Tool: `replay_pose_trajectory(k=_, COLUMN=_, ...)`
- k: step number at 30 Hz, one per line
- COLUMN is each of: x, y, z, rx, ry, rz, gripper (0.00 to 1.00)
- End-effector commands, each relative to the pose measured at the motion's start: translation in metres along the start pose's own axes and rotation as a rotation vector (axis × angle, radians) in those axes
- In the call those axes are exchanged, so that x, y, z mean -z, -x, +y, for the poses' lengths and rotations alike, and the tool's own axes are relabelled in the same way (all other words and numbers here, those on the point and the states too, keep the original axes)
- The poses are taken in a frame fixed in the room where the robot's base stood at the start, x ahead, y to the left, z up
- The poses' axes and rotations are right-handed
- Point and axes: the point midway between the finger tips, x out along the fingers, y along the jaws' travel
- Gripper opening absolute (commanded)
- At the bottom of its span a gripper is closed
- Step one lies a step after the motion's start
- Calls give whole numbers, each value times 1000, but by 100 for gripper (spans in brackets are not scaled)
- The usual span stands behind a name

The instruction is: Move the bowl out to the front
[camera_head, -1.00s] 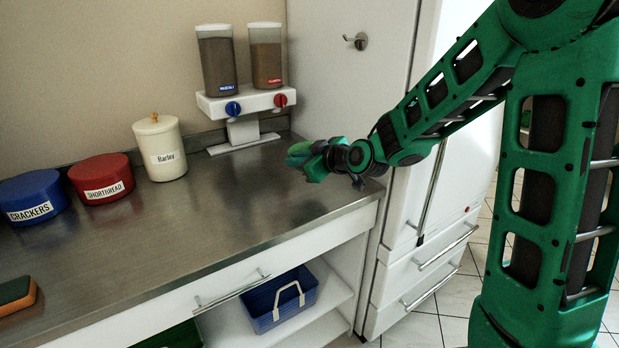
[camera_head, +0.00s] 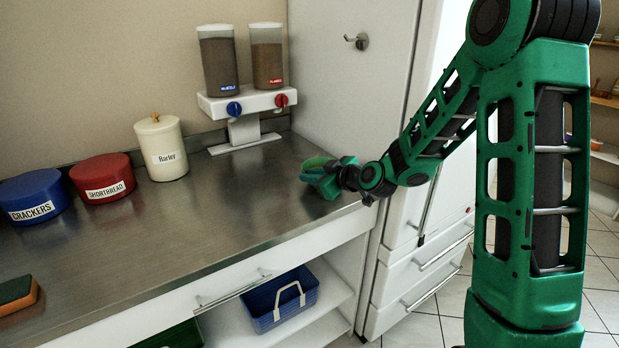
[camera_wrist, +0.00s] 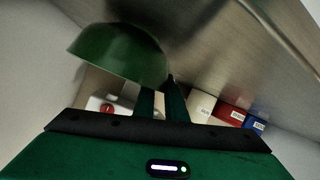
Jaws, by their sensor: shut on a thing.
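The bowl (camera_wrist: 118,52) is dark green and fills the upper left of the wrist view. My gripper (camera_wrist: 163,103) is shut on its rim, with the two fingers close together at the bowl's edge. In the head view my gripper (camera_head: 332,174) is over the right end of the steel counter (camera_head: 230,215), near the front edge. There the green of the bowl and of my gripper run together, so I cannot tell the bowl's outline or whether it touches the counter.
A cereal dispenser (camera_head: 243,104) with blue and red knobs stands at the back. Barley (camera_head: 161,150), shortbread (camera_head: 103,179) and crackers (camera_head: 35,198) canisters line the back left. A sponge (camera_head: 16,295) lies front left. The middle counter is clear. A tall white cabinet (camera_head: 345,95) borders the right.

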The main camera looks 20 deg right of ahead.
Motion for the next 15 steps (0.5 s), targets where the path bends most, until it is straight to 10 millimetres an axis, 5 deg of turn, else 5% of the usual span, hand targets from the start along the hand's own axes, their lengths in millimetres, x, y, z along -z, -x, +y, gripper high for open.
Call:
replay_pose_trajectory(k=1, x=0, y=0, z=0, rx=0, ry=1, rz=1, gripper=0)
replay_pose_trajectory(k=2, x=0, y=0, z=0, rx=0, ry=0, rz=0, gripper=16)
replay_pose_trajectory(k=4, x=0, y=0, z=0, rx=0, ry=0, rz=0, gripper=30)
replay_pose_trajectory(k=15, x=0, y=4, z=0, rx=0, ry=0, rz=0, gripper=30)
